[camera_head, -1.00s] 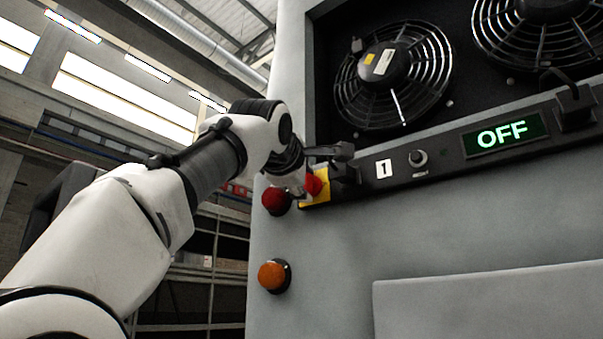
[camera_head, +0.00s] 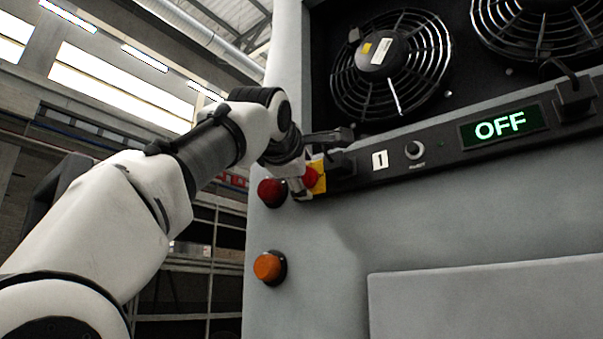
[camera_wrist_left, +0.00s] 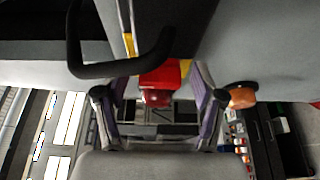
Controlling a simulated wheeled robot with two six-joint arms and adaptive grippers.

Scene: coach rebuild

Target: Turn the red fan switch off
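The red fan switch (camera_head: 310,178) sits on a yellow plate (camera_head: 319,184) at the left end of the dark fan panel. The display (camera_head: 503,127) on that panel reads OFF in green. My left gripper (camera_head: 312,163) is at the switch, partly covering it. In the left wrist view the red switch (camera_wrist_left: 160,76) lies between the two spread fingers of my left gripper (camera_wrist_left: 160,95). I cannot tell whether a finger touches it. The switch's exact angle is partly hidden. My right gripper is in neither view.
A dark red round lamp or button (camera_head: 272,192) and an orange one (camera_head: 270,267) stick out of the grey cabinet close by. Two caged fans (camera_head: 390,65) sit above the panel. A small knob (camera_head: 414,150) is to the right of a white label (camera_head: 380,160).

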